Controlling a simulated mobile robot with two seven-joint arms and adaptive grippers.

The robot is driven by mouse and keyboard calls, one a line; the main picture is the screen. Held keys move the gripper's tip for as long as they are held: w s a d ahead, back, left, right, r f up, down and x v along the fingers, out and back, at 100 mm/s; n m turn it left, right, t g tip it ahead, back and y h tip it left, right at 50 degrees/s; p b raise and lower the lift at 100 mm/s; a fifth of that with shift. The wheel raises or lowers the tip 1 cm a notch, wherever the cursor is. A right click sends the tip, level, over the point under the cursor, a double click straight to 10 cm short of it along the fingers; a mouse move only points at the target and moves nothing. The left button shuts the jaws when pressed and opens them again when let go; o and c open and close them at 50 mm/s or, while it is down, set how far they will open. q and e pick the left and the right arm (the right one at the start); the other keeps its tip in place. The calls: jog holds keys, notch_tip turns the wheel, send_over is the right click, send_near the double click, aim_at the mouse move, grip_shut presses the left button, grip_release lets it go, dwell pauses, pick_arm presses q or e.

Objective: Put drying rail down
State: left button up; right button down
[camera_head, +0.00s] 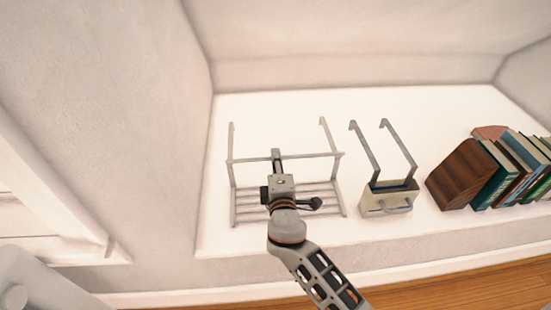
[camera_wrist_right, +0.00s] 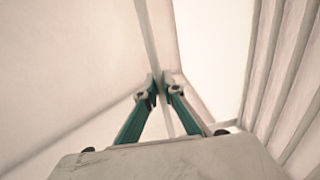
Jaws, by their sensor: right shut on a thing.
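The drying rail (camera_head: 319,156) is a pale grey metal rack with several parallel bars and two arms that end in hooks. In the head view it is over the white surface, left of centre. In the right wrist view the green fingers of the right gripper (camera_wrist_right: 160,82) close on a thin bar, with several rail bars (camera_wrist_right: 285,70) at the right. Whether the rail touches the surface is hard to tell. My left gripper is not in view.
Further right are a brown wooden block (camera_head: 460,175) and several books (camera_head: 515,165). A wall rises behind and at the left. The back of the surface is clear.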

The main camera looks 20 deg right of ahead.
jog(key=c, duration=2.5)
grip_release()
jog(key=shift+f, duration=0.2)
jog(key=o, duration=0.3)
jog(key=shift+r, duration=0.1)
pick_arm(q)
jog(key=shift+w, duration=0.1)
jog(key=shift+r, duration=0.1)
pick_arm(e)
jog(key=shift+r, duration=0.1)
